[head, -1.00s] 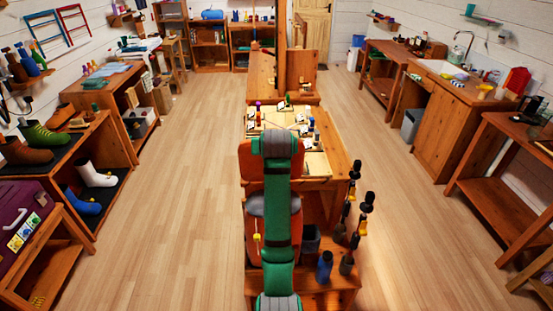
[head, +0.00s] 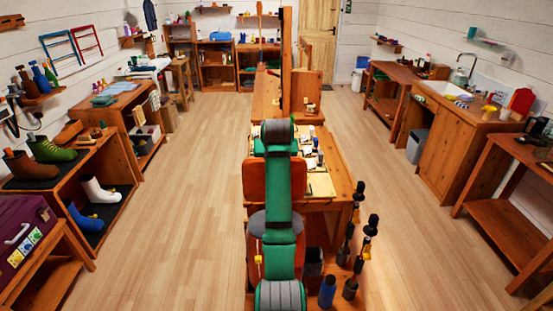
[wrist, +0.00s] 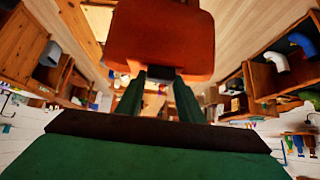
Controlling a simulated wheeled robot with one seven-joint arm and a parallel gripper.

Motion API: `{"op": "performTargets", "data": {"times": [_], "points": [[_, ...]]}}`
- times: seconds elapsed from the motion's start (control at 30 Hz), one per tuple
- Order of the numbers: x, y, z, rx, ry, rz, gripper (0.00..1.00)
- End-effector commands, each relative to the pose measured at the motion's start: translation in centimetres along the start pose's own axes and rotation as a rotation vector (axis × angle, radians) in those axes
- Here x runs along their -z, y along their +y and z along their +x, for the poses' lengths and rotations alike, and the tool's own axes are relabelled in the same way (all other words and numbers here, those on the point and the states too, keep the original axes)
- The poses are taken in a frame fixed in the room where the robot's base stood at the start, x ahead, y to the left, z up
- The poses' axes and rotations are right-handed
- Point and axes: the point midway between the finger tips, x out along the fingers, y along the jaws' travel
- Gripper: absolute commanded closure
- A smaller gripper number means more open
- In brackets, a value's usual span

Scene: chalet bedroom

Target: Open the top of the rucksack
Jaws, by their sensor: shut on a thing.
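The rucksack is orange with a grey part and stands in front of me in the head view, largely behind my arm. Its orange flap (head: 256,180) rises behind the grey part (head: 257,224), and its orange body (head: 251,246) shows at the arm's left edge with a small yellow piece (head: 258,259). In the wrist view the flap (wrist: 160,38) fills the upper middle. My gripper (wrist: 160,80) is shut on a dark tab (wrist: 160,73) at the flap's edge. The fingers and the rucksack's opening are hidden by my arm in the head view.
A wooden bench (head: 338,180) with small items lies beyond the rucksack. Dark bottles and a blue bottle (head: 327,291) stand close on its right. A boot shelf (head: 128,170) is at left and a sink counter (head: 455,135) at right. Floor on both sides is clear.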

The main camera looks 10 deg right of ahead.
Motion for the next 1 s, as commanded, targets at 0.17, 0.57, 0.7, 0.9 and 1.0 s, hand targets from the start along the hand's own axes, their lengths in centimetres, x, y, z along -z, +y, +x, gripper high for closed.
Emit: {"op": "performTargets", "data": {"times": [0.17,0.57,0.7,0.9,1.0], "points": [[0.1,0.0,-0.1,0.0,0.001,0.001,0.52],[0.0,0.1,-0.4,0.0,0.001,0.001,0.47],[0.1,0.1,-2.1,0.0,0.003,0.001,0.47],[0.1,0.1,-6.0,0.0,0.004,0.001,0.47],[0.1,0.1,-7.7,0.0,0.004,0.001,0.47]]}}
